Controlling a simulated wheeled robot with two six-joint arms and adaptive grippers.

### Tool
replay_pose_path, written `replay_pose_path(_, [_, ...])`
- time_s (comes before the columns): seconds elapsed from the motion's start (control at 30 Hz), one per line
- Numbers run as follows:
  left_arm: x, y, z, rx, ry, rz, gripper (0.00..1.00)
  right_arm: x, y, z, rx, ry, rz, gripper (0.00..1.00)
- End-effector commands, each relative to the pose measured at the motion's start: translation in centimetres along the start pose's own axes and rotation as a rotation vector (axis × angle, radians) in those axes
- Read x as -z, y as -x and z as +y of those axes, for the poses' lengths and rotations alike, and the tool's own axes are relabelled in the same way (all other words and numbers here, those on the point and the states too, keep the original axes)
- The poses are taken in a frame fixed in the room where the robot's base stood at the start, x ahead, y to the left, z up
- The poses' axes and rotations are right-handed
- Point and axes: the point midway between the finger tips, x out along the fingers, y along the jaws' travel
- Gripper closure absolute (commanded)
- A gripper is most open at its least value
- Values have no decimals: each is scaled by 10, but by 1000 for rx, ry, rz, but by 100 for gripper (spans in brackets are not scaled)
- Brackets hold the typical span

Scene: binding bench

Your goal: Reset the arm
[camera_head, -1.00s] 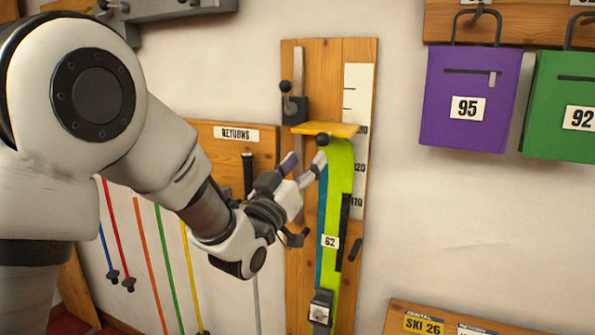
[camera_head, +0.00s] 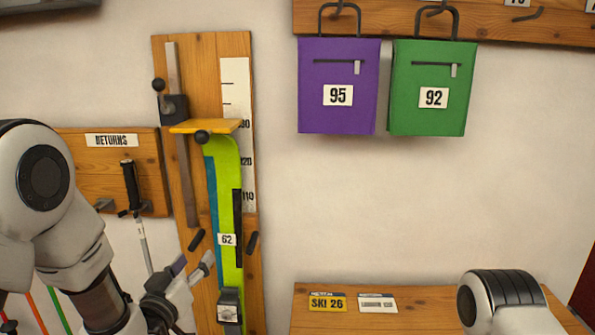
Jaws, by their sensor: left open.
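My left arm comes in from the left, bent downward. My left gripper (camera_head: 192,268) is open and empty, low and to the left of the yellow-green and blue ski (camera_head: 227,190). The ski stands upright on the wooden measuring board (camera_head: 185,80), with a 62 label on it. I cannot tell whether the gripper touches the board. Part of my right arm shows at the bottom right. My right gripper is out of the picture.
A yellow stop plate (camera_head: 206,126) sits above the ski. A returns board (camera_head: 145,185) with a hanging pole is at left. Purple bag (camera_head: 338,115) and green bag (camera_head: 430,118) hang from a rail. A wooden bench (camera_head: 430,312) carries two cards at lower right.

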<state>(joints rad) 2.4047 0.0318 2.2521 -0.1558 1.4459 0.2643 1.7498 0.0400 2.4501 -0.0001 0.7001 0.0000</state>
Motion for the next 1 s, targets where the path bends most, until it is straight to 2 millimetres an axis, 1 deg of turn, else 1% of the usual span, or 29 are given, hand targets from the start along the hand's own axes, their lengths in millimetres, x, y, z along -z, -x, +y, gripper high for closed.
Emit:
replay_pose_path(0.03, [-46,10,-12,32,13,-94,43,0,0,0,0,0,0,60])
replay_pose_path(0.07, [-71,17,-20,52,18,-151,43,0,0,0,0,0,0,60])
replay_pose_path(0.1, [-105,29,-28,79,23,-229,43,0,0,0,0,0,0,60])
replay_pose_path(0.17, [-154,52,-41,120,27,-353,43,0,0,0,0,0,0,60])
replay_pose_path(0.2, [-185,70,-48,147,27,-437,43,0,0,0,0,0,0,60])
replay_pose_path(0.27, [-229,102,-58,188,27,-569,43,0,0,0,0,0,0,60])
replay_pose_path(0.3, [-256,125,-64,214,25,-659,43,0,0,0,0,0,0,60])
replay_pose_path(0.37, [-294,165,-72,252,21,-801,43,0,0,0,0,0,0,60])
replay_pose_path(0.4, [-316,194,-76,277,16,-899,43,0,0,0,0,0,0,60])
replay_pose_path(0.47, [-344,240,-80,310,8,-1048,43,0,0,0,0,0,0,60])
replay_pose_path(0.5, [-357,269,-81,328,0,-1144,43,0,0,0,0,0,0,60])
replay_pose_path(0.57, [-369,309,-82,350,-12,-1280,43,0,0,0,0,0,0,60])
replay_pose_path(0.6, [-371,330,-81,358,-22,-1363,43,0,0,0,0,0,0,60])
replay_pose_path(0.7, [-370,365,-78,360,-47,-1521,43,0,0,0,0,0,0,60])
replay_pose_path(0.8, [-371,374,-77,343,-63,-1572,43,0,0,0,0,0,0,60])
replay_pose_path(1.0, [-371,372,-77,340,-67,-1567,43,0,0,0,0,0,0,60])
